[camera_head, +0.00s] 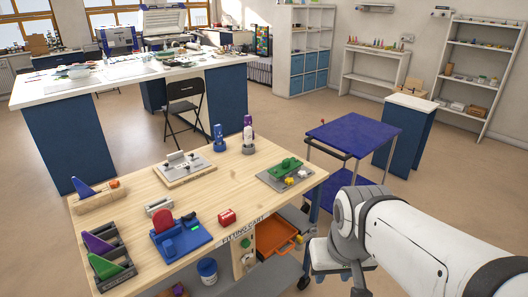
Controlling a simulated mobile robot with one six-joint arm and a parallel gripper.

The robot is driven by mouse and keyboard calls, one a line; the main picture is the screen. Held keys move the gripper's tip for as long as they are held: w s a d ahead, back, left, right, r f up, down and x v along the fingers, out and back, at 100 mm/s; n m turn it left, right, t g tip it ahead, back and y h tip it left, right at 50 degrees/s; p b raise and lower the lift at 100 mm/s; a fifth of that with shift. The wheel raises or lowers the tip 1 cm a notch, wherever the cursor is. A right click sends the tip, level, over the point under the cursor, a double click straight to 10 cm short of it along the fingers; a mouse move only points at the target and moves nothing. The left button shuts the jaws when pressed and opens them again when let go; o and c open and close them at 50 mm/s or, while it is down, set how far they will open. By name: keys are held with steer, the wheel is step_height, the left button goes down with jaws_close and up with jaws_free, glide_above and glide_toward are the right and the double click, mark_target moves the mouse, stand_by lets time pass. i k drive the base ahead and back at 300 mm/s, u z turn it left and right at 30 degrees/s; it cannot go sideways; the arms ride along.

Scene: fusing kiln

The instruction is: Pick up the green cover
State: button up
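Two green pieces show on the wooden cart top, and I cannot tell for sure which is the green cover. A green wedge-shaped piece (108,266) stands in a dark slotted rack (124,281) at the front left, beside a purple wedge (97,243). A low green piece (285,167) lies on a grey plate (265,179) at the right end. My arm reaches in from the lower right. Its end, with my gripper (338,272), hangs low beside the cart's right side, apart from both green pieces. Its fingers are not clear.
An orange drawer (277,236) sticks out. A blue-topped trolley (354,135) stands right.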

mark_target(288, 165)
steer(key=i, duration=1)
steer(key=u, duration=0.05)
